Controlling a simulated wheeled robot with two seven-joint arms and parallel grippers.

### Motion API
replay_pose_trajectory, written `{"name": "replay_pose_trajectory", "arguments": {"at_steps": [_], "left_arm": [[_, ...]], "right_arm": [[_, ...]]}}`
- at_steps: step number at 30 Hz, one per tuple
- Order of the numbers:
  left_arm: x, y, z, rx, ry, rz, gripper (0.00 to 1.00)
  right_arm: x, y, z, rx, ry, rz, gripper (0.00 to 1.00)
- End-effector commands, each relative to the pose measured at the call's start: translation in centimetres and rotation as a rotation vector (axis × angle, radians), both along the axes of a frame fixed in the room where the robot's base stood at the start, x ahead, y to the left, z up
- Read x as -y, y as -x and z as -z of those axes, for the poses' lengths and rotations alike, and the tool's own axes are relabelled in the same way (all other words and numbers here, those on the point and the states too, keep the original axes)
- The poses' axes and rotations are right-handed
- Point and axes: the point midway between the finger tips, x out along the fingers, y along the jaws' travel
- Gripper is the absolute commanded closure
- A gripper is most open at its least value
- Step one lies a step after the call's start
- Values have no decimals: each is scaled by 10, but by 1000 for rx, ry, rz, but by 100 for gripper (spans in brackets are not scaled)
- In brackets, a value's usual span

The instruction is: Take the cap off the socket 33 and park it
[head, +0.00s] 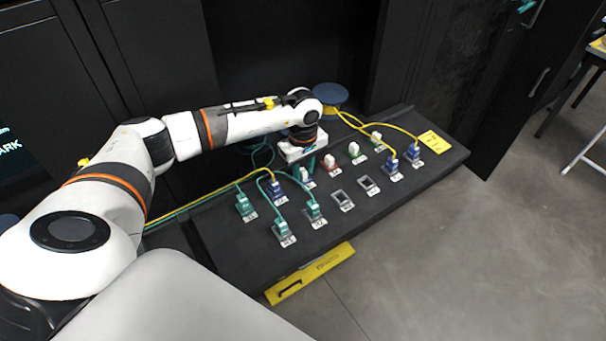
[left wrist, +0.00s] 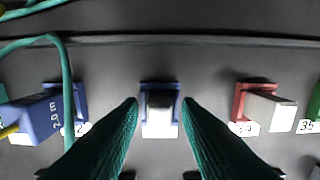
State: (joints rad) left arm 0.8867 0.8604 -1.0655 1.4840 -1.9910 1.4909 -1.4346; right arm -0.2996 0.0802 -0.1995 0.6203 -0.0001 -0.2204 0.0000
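My left gripper (head: 308,166) reaches down over the back row of the dark sloping panel (head: 400,205). In the left wrist view, its two ridged green fingers (left wrist: 160,108) are open, one on each side of a blue-framed socket (left wrist: 160,87) with a pale cap (left wrist: 160,102) in it. Gaps show between the fingers and the cap. In the head view, this socket (head: 306,180) is partly hidden by the gripper. My right gripper is in neither view.
A red socket with a white cap (left wrist: 271,108) is to the right. Two empty dark sockets (head: 342,200) (head: 368,185) sit in front. Several cabled plugs and a blue spool (head: 330,94) are nearby.

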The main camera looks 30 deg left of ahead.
Motion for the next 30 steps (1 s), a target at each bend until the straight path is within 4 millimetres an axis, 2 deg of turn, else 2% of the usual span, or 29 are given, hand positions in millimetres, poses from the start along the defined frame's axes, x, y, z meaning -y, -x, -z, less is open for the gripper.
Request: {"name": "replay_pose_trajectory", "arguments": {"at_steps": [1,5,6,14,30], "left_arm": [[0,0,0,0,0,0,78],[0,0,0,0,0,0,99],[0,0,0,0,0,0,100],[0,0,-1,0,0,0,100],[0,0,-22,1,0,1,100]], "right_arm": [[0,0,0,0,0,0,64],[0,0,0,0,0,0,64],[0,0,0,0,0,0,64],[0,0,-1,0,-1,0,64],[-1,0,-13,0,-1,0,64]]}}
